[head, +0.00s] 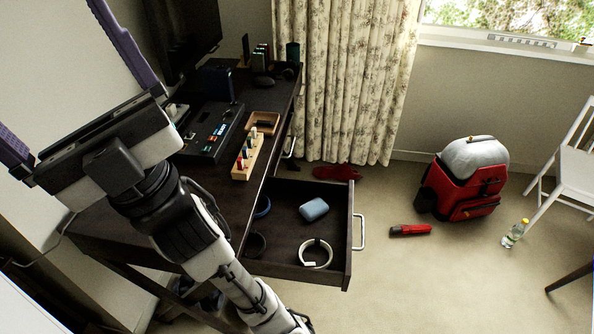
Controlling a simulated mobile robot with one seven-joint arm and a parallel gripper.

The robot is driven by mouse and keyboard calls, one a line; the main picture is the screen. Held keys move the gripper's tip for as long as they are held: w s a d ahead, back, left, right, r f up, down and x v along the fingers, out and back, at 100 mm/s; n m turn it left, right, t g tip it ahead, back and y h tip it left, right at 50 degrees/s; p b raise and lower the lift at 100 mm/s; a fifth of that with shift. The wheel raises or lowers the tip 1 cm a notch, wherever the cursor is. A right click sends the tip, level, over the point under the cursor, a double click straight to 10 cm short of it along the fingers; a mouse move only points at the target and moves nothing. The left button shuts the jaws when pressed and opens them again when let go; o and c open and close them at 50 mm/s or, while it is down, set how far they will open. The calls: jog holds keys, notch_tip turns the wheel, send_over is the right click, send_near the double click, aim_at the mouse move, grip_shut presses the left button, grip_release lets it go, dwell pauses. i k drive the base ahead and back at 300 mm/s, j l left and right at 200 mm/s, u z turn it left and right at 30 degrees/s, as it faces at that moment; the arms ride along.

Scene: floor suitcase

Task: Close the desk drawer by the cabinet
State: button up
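The dark desk drawer (348,262) is pulled out to the right from under the dark desk (215,190). Its metal handle (360,232) is on the front face. A blue case (314,209), a white ring-shaped item (316,253) and dark round items lie inside. My gripper (45,65) is at the upper left, over the left side of the desk and well away from the drawer. Its two purple fingers are wide apart with nothing seen between them, and their ends run near or past the picture edge. My arm hides part of the desk's front left.
A second handle (292,147) shows beyond the open drawer. A wooden rack (248,157) and a wooden tray (264,124) stand on the desk. A red-grey backpack (466,180), a red-black item (410,230), a bottle (515,234) and a white chair (570,165) are on the carpet to the right.

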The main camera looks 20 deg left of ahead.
aim_at(284, 229)
jog(key=u, duration=6.1)
jog(key=k+z, duration=0.9)
jog(key=k, duration=0.45)
jog(key=k+l+z, duration=0.2)
jog(key=k, duration=0.5)
jog(key=j, duration=0.1)
